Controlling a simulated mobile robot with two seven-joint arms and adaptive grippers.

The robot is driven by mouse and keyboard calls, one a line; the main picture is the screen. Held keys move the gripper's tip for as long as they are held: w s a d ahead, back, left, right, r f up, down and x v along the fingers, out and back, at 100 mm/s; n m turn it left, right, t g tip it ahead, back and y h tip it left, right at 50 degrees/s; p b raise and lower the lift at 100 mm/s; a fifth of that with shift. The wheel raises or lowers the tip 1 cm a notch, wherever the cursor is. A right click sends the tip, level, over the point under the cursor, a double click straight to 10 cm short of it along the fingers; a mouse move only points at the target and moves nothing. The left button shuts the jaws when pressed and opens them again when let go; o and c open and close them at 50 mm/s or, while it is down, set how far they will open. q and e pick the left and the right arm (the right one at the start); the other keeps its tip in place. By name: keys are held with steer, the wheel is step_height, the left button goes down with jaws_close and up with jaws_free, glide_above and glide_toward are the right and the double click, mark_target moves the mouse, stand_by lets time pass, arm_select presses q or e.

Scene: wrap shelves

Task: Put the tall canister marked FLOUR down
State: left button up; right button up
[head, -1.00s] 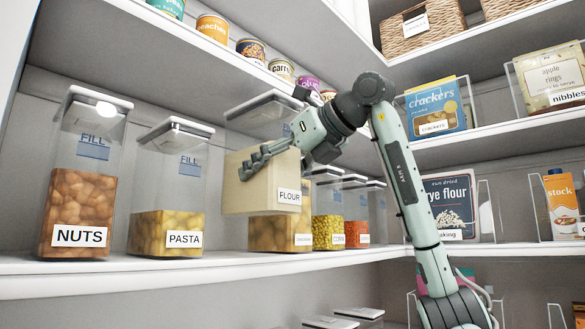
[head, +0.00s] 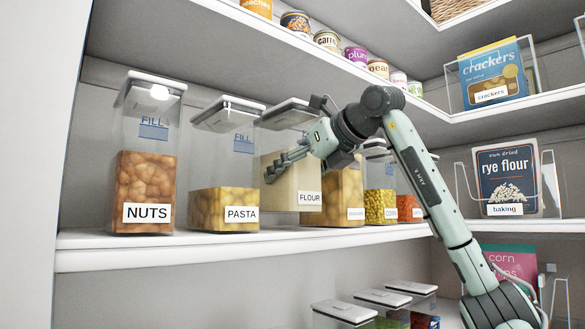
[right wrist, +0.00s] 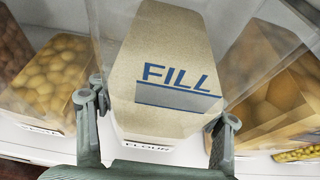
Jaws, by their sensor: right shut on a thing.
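The tall FLOUR canister (head: 283,195) is clear, filled with pale flour, with a grey lid. It stands upright between the PASTA canister (head: 222,212) and a canister of tan chunks (head: 343,207). My right gripper (head: 285,163) is shut on it, fingers on either side. The right wrist view shows both fingers (right wrist: 155,122) flanking the canister (right wrist: 165,50), with its FILL mark between them. Its base looks slightly above the shelf (head: 170,243), but I cannot tell whether it touches. My left gripper is not in view.
The NUTS canister (head: 145,185) stands at the left. Canisters of yellow (head: 380,205) and orange (head: 408,207) food stand to the right. Cans (head: 327,40) line the shelf above. A rye flour box (head: 507,180) stands in a clear bin at the right.

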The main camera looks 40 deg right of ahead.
steer(key=shift+f, duration=0.7)
steer(key=shift+w+d+f, duration=0.1)
steer(key=shift+w+f, duration=0.05)
steer(key=shift+f, duration=0.4)
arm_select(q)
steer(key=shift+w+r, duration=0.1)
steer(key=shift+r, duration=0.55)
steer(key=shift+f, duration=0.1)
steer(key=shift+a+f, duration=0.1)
arm_select(e)
steer(key=o, duration=1.9)
steer(key=shift+f, duration=0.2)
steer(key=shift+r, duration=0.1)
